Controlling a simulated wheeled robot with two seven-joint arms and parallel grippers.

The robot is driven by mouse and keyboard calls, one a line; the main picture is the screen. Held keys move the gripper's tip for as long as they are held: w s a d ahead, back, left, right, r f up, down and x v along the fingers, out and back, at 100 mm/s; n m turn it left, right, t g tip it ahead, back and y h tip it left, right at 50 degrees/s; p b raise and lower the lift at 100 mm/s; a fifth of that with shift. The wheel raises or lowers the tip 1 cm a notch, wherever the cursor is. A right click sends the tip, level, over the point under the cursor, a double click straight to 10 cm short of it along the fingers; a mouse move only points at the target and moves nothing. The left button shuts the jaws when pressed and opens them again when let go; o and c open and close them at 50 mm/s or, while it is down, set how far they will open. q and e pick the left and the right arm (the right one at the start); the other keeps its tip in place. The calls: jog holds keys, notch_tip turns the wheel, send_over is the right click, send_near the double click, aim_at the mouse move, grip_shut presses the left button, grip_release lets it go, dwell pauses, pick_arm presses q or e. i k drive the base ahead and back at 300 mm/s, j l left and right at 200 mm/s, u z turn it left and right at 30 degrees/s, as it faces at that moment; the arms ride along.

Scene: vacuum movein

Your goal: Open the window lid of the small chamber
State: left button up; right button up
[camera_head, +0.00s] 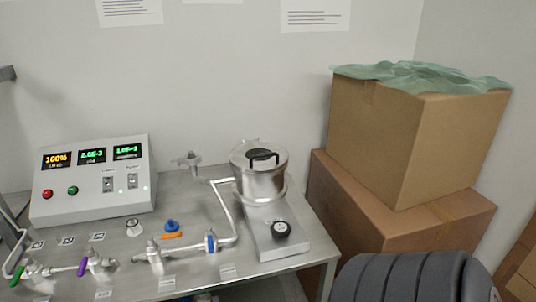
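The small chamber (262,185) is a silver metal cylinder at the right end of the metal table. Its round window lid (259,152) sits on top and has a black handle (263,155). The lid looks closed. Neither of my grippers shows in this view.
A control box (92,180) with lit displays stands on the left of the table (185,200). Pipes and coloured valves, one blue (210,241), run along the front. Stacked cardboard boxes (400,135) stand on the right, with green cloth (425,76) on top. A dark ribbed object (415,278) fills the lower right.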

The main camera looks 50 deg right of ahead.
aim_at(238, 159)
jog(key=i+j+z, duration=0.1)
jog(key=z, duration=1)
jog(key=l+z, duration=0.2)
jog(key=z, duration=0.3)
jog(key=k, duration=0.05)
